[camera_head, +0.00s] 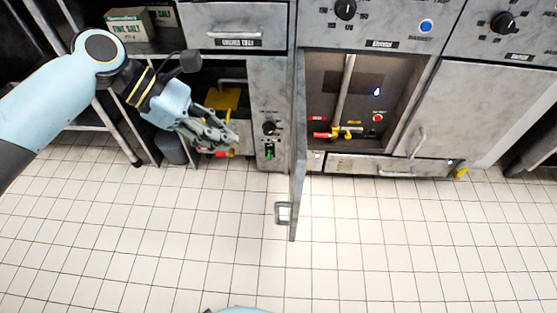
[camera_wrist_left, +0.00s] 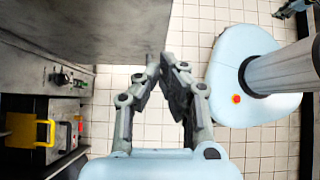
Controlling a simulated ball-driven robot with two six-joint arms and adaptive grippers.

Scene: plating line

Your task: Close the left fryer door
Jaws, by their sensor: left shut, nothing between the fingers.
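The left fryer door (camera_head: 298,150) stands wide open, swung out toward me and seen almost edge-on. Its handle (camera_head: 284,212) sticks out to the left near the free edge. The open fryer compartment (camera_head: 385,80) behind it shows a pipe, a red-handled valve and a red button. My left gripper (camera_head: 222,139) is shut and empty, to the left of the door and apart from it, in front of the neighbouring cabinet. In the left wrist view my left gripper (camera_wrist_left: 165,70) points at a large grey panel (camera_wrist_left: 90,30), which looks like the door.
The right fryer door (camera_head: 465,105) is closed. A low drawer (camera_head: 350,165) lies under the fryer. A yellow object (camera_head: 222,101) sits in the open cabinet behind my left gripper. A salt box (camera_head: 130,25) is on the upper left shelf. The tiled floor (camera_head: 400,245) is clear.

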